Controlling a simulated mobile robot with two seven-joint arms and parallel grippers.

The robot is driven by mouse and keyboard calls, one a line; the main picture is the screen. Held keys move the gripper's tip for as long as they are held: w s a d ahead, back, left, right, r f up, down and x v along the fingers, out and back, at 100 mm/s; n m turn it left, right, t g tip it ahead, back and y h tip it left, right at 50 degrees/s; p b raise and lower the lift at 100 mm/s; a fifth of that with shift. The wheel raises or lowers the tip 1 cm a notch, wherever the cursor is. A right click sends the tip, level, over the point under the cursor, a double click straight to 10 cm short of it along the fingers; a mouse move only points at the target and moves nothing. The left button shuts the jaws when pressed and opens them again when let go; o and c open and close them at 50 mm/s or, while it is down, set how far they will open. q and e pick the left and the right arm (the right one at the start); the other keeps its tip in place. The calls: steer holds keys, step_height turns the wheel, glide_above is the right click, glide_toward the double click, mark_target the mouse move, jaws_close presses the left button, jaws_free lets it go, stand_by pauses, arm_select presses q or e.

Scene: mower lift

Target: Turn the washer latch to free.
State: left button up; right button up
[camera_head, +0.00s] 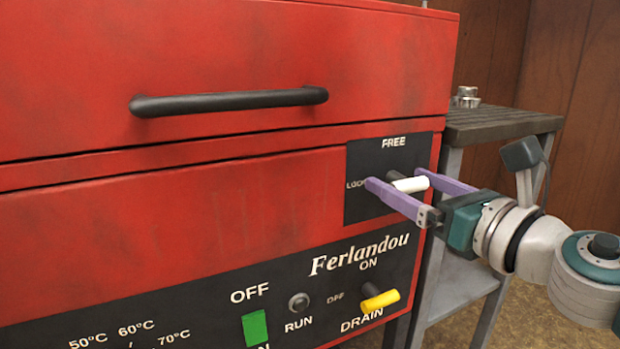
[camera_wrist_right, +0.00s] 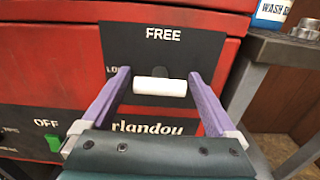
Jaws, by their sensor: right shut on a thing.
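The washer latch (camera_head: 411,185) has a white, bar-shaped handle on a dark pivot. It sits on a black plate (camera_head: 362,160) at the right of the red washer's front. The plate reads FREE at the top and LOCK at the left. The white handle lies level, and it also shows in the right wrist view (camera_wrist_right: 160,87). My right gripper (camera_head: 395,182) has its purple fingers at the two ends of the handle, shut on it. One finger partly covers the LOCK label. My left gripper is in neither view.
A black bar handle (camera_head: 230,102) crosses the red upper part. Below the latch are a yellow drain knob (camera_head: 380,300), a run button (camera_head: 299,302) and a green switch (camera_head: 255,328). A grey side table (camera_head: 500,124) stands close at the right, with a bottle (camera_wrist_right: 272,12) on it.

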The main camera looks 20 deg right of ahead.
steer(key=shift+m, duration=0.3)
steer(key=m, duration=0.3)
steer(key=shift+m+p, duration=0.3)
steer(key=shift+p, duration=0.05)
steer(key=m+p, duration=0.1)
steer(key=m, duration=0.3)
steer(key=shift+d+m, duration=0.1)
steer(key=shift+m, duration=0.2)
steer(key=m+p, duration=0.1)
steer(key=m, duration=0.4)
steer(key=m+p, duration=0.1)
steer(key=m, duration=0.2)
steer(key=shift+m, duration=0.5)
steer(key=shift+f, duration=0.1)
